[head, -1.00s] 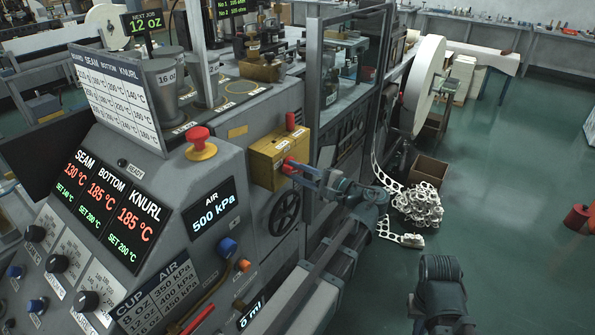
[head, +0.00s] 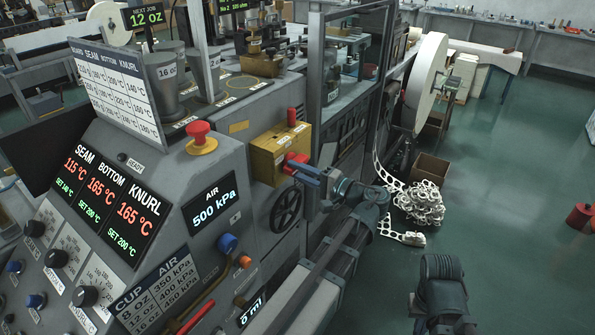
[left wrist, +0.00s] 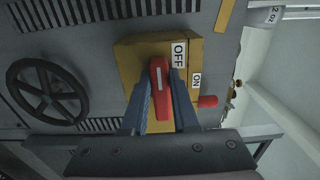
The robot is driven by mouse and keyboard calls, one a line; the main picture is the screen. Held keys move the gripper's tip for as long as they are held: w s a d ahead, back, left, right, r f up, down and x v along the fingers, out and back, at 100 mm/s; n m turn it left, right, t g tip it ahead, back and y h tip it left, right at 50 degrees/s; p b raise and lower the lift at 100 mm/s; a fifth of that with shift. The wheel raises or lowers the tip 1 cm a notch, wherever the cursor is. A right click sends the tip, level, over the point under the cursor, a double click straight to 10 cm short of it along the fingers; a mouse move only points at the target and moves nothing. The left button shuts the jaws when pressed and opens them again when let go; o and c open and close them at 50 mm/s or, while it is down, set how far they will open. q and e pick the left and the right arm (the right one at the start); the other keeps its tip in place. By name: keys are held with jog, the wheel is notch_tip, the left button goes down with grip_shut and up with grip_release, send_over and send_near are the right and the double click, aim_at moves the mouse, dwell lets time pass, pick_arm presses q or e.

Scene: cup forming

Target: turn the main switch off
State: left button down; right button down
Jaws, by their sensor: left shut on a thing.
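The main switch is a yellow box (head: 268,155) on the side of the grey machine, with a red handle (head: 297,160) on its front. In the left wrist view the box (left wrist: 140,55) carries an OFF label (left wrist: 180,53) and an ON label (left wrist: 196,80). The red handle (left wrist: 159,85) has its far end beside the OFF label. My left gripper (head: 303,172) is shut on this handle; its blue fingers (left wrist: 158,100) lie on both sides of it. My right gripper is not visible.
A black handwheel (head: 285,212) sits below the box. A red mushroom button (head: 199,135) and the display panel (head: 110,200) are to the left. A large paper roll (head: 425,85), white scrap (head: 420,203) and an open carton (head: 430,168) are to the right.

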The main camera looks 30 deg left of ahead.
pick_arm(q)
jog(key=shift+f, duration=0.1)
jog(key=c, duration=0.7)
grip_release()
jog(key=shift+d, duration=0.1)
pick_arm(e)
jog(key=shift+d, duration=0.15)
